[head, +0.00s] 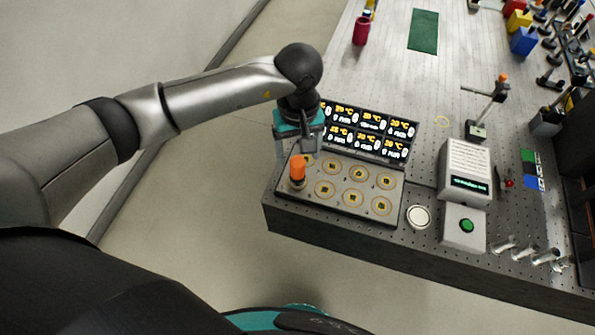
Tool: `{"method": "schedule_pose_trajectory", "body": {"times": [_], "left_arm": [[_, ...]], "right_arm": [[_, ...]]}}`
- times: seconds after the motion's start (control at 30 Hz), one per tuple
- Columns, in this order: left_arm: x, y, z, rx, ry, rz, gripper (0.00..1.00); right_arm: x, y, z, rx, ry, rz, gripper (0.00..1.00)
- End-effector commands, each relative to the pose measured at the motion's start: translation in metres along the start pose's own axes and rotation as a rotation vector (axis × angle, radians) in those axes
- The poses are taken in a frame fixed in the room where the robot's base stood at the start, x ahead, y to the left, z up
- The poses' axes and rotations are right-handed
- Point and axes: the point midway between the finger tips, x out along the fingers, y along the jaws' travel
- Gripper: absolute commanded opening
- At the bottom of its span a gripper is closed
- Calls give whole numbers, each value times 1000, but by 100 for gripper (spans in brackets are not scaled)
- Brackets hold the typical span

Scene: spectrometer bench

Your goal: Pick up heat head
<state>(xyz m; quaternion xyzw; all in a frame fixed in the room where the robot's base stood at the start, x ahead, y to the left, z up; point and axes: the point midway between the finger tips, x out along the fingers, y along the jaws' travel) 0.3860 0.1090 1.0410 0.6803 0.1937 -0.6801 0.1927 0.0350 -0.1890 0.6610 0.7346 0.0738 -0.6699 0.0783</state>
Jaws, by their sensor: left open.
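The back-left spot of the plate is partly hidden by the gripper. My right gripper is not in view.
A display panel (368,132) with temperature readings stands right behind the plate. To the right are a white round disc (419,217), a white box with a green button (466,227) and a white instrument (466,168). A magenta cup (361,31) and a green mat (423,31) lie farther back.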

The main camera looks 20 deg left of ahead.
Motion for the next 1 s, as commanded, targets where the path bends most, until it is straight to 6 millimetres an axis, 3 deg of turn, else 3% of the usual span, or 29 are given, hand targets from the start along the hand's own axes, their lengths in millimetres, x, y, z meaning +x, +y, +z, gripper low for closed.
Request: {"method": "schedule_pose_trajectory", "body": {"times": [0.4,0.7,1.0], "left_arm": [[48,-1,-1,-2,-2,0,77],[53,-1,-2,0,0,1,77],[52,-1,-2,0,0,1,44]], "right_arm": [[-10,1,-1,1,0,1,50],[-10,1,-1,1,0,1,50],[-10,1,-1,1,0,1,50]]}}
